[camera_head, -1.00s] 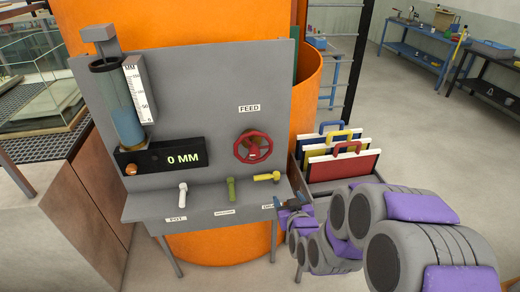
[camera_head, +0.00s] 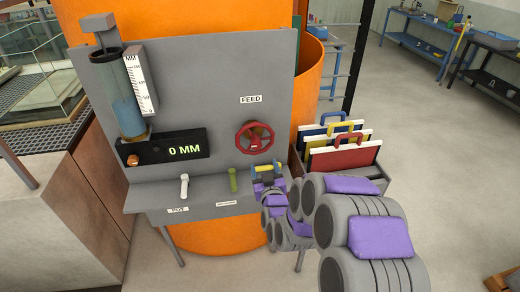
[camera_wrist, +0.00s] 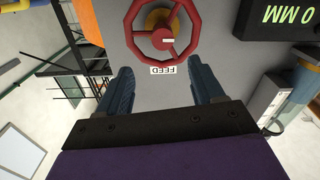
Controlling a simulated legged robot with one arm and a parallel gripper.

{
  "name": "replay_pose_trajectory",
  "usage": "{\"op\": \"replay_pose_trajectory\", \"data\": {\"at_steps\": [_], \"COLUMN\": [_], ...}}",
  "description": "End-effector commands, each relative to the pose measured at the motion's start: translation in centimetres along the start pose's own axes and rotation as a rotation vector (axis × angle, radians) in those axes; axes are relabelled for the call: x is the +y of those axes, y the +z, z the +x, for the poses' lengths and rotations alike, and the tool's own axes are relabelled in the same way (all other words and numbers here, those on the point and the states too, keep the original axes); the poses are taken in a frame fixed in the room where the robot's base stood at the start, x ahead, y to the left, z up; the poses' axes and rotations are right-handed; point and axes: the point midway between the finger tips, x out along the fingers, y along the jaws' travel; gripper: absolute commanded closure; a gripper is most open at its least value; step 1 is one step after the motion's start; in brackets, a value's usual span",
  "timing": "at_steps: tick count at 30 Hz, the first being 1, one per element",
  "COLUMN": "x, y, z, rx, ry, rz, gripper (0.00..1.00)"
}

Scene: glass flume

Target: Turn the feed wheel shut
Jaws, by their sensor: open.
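The red feed wheel (camera_head: 255,138) is mounted on the grey panel (camera_head: 210,80), under a white label reading FEED (camera_head: 251,99). My gripper (camera_head: 266,170) is just below and slightly right of the wheel in the head view, in front of the yellow lever. In the wrist view the picture is upside down; the wheel (camera_wrist: 163,32) lies ahead, past the fingertips of my gripper (camera_wrist: 160,82). The two blue-grey fingers are wide apart with nothing between them. They do not appear to touch the wheel. The wheel's upper-picture edge is cut off in the wrist view.
A display reading 0 MM (camera_head: 185,149) and a blue-filled gauge cylinder (camera_head: 125,100) are at the panel's left. A white lever (camera_head: 184,186) and a green lever (camera_head: 233,180) stand on the ledge. A rack of coloured boards (camera_head: 340,150) stands close right of the panel.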

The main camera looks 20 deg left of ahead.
Motion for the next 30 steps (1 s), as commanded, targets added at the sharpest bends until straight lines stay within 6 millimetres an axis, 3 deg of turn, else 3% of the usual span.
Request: {"op": "replay_pose_trajectory", "data": {"at_steps": [12, 21, 30], "x": [1.3, 0.2, 0.4], "y": [-0.4, -0.2, -0.1], "z": [5.1, 9.2, 10.9], "rx": [0.010, 0.006, 0.002], "ry": [0.002, -0.001, -0.001], "rz": [0.011, 0.004, 0.004], "gripper": [0.33, 0.33, 0.33]}}
